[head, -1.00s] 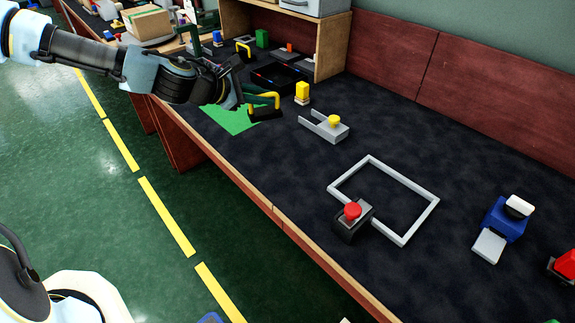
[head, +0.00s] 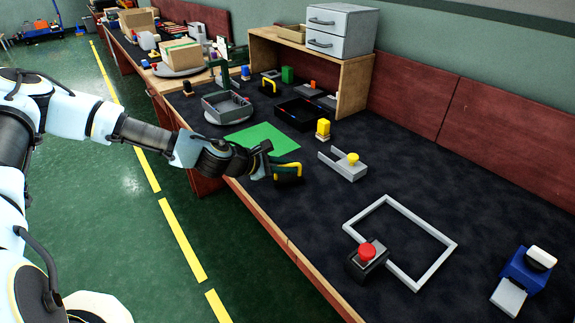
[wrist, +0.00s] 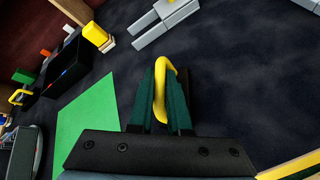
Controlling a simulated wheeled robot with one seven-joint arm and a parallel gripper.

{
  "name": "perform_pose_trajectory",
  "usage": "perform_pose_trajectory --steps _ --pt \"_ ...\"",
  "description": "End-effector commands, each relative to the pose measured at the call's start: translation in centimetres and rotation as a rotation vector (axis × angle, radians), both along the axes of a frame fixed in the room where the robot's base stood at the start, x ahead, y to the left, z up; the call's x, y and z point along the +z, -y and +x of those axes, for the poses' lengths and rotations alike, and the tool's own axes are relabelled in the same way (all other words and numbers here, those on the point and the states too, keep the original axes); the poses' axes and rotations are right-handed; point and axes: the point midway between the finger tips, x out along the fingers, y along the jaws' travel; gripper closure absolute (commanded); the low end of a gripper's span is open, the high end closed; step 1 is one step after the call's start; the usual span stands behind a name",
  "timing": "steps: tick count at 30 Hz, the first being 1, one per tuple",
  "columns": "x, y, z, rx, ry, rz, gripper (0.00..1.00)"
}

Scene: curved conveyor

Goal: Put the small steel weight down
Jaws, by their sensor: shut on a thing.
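The small steel weight (head: 288,180) is a dark block with a yellow loop handle. My gripper (head: 268,170) is shut on that handle. A second yellow-handled dark piece (head: 268,86) stands farther back.
A grey square frame (head: 440,262) and a red-button box (head: 367,260) lie nearer. A black tray (head: 297,118) is behind the mat. Dark worktop beside the bracket is bare.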

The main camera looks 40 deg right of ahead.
Motion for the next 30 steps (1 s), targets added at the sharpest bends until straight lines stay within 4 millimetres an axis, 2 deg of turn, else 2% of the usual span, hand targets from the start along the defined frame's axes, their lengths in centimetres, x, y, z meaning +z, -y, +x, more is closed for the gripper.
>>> perform_pose_trajectory --steps 9,10,17,26,30 --pt "-0.3 0.0 0.0 0.000 0.001 -0.002 1.00" --pt "-0.2 0.0 0.0 0.000 0.000 0.000 0.81" --pt "-0.2 0.0 0.0 0.000 0.000 0.000 0.55" --pt "0.1 0.0 0.0 0.000 0.000 0.000 0.54" --pt "0.6 -1.2 0.3 0.002 0.000 0.000 0.54"
